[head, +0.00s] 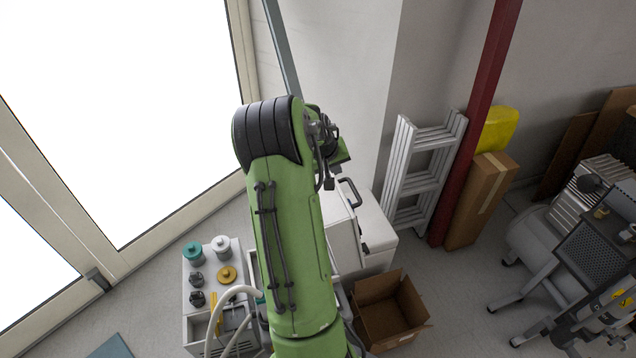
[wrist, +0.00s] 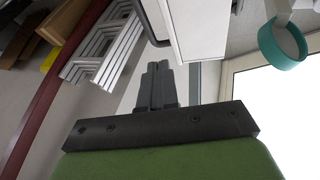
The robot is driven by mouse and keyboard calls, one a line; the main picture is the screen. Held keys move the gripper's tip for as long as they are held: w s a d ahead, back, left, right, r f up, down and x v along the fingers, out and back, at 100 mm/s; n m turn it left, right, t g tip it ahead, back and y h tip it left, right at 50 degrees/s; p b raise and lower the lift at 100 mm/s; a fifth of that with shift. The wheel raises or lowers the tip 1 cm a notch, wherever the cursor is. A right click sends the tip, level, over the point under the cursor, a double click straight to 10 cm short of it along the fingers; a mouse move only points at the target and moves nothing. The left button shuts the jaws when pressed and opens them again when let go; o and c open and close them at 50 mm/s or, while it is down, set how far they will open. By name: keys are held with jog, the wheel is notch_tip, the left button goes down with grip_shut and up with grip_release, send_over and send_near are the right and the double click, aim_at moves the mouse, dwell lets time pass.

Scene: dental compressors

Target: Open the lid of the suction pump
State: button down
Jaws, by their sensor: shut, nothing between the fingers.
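The white boxy unit that I take for the suction pump (head: 376,222) stands behind and right of my arm in the head view, partly covered by it. A dark bent handle (head: 352,190) shows at its upper left. In the wrist view a white panel of the unit (wrist: 200,30) fills the top middle, with the dark handle (wrist: 153,25) along its left edge. My gripper (wrist: 160,68) is shut and empty, its tips just below the handle's bend in the picture; contact is not clear. The head view does not show the fingertips clearly. I cannot tell how far the lid stands open.
A white cart (head: 213,285) with jars and knobs stands left of my arm. An open cardboard box (head: 388,312) sits on the floor in front of the unit. A folded ladder (head: 420,165), a red post (head: 475,120) and compressor equipment (head: 590,250) are at right.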

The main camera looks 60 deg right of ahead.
aim_at(344, 179)
jog(key=b+x, duration=0.2)
jog(key=x, duration=0.8)
jog(key=shift+s+d+b, duration=0.1)
jog(key=shift+d+b, duration=0.05)
jog(key=shift+b, duration=0.15)
